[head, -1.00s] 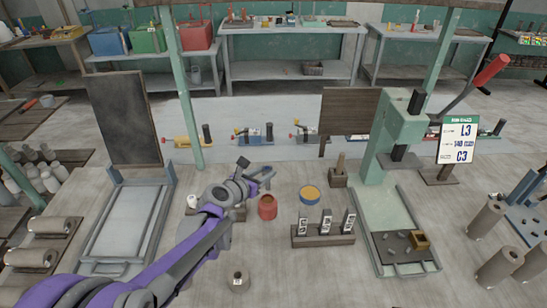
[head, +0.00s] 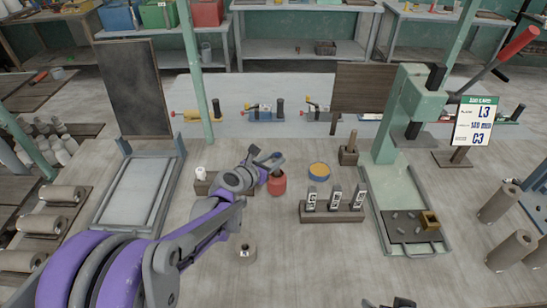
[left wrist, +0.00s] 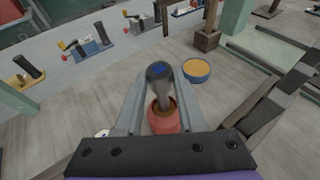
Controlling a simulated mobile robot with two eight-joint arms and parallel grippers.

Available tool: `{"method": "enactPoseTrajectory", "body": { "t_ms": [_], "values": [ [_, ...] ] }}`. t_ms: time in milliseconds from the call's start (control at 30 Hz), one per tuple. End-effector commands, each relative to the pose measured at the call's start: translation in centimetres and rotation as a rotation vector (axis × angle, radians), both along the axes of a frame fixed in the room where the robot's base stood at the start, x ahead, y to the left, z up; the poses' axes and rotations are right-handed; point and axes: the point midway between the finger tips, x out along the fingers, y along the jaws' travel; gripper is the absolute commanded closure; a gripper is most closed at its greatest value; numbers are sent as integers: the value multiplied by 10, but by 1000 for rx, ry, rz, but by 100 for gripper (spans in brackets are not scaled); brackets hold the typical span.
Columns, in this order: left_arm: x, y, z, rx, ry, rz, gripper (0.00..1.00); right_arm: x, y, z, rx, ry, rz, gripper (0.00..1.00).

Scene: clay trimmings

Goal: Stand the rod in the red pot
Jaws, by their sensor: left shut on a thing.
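My left gripper (head: 273,160) is shut on a grey rod (left wrist: 159,80) with a blue mark on its top end. The rod stands between the fingers in the left wrist view, and its lower end overlaps the brown opening of the red pot. The red pot (head: 277,186) stands on the table just below the gripper; it also shows in the left wrist view (left wrist: 163,124). How deep the rod reaches into the pot cannot be told. A small dark part at the bottom edge of the head view may be my right gripper (head: 402,303); its jaws cannot be made out.
A blue pot with a yellowish top (head: 319,171) stands right of the red pot. A dark rack with labelled blocks (head: 333,214) is nearer. A green press (head: 402,130) stands at right, a grey tray (head: 130,205) at left.

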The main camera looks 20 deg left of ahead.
Motion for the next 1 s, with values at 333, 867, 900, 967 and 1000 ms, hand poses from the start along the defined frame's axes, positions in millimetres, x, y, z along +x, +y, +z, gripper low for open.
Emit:
{"method": "enactPoseTrajectory", "body": {
  "t_ms": [333, 867, 900, 967, 1000],
  "values": [
    [0, 0, -28, -1, 1, -1, 100, -8, 0, -24, 0, 15, 0, 0],
    [0, 0, -57, 0, 0, 0, 100, -15, 0, -49, 0, 29, 0, 0],
    [0, 0, -58, 0, 0, 0, 100, -15, 0, -50, 0, 29, 0, 0],
    [0, 0, -59, 0, 0, 0, 100, -16, 0, -51, 0, 29, 0, 0],
    [0, 0, -59, 0, -1, 0, 100, -16, 0, -51, 0, 29, 0, 0]
  ]
}}
